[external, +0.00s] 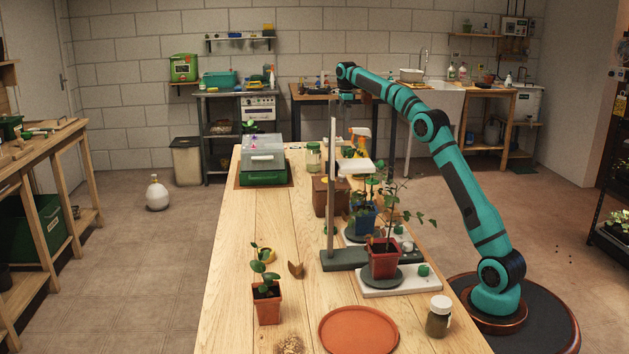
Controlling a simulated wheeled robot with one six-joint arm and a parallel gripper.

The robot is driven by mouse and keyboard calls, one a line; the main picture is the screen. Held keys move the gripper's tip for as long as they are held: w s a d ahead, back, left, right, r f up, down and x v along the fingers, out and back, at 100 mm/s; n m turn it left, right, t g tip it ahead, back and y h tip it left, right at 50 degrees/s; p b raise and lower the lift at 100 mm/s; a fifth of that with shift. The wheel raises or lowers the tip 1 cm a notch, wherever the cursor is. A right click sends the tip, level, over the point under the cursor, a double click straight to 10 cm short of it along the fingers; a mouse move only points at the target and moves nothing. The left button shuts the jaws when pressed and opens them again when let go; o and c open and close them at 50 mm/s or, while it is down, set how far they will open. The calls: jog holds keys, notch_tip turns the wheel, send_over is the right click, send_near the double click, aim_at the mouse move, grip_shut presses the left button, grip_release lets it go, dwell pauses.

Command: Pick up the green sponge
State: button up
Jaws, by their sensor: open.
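My gripper (346,108) hangs at the far end of my teal arm, above the far half of the wooden table (222,285). It looks small and partly hidden behind the grey upright of a stand, and nothing shows held in it. I cannot make out a green sponge for certain. A small green item (422,270) sits at the right end of a white tray (385,289), but it may be a plant. Plants and the stand hide part of the table under my gripper.
The grey stand (332,190) rises mid-table. Potted plants in red (383,262) and blue (362,218) pots crowd beside it. A green-based propagator box (264,177) is at the far left. A terracotta saucer (358,332) and a jar (438,318) are in front. The table's left middle is clear.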

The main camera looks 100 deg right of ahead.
jog(key=s+d+f, duration=0.1)
jog(key=s+d, duration=0.1)
send_near(347, 148)
jog(key=shift+m, duration=0.4)
jog(key=f, duration=0.5)
jog(key=shift+w+d, duration=0.15)
jog(key=shift+d, duration=0.1)
jog(key=shift+a+f, duration=0.1)
jog(key=shift+f, duration=2.55)
jog(key=c, duration=0.9)
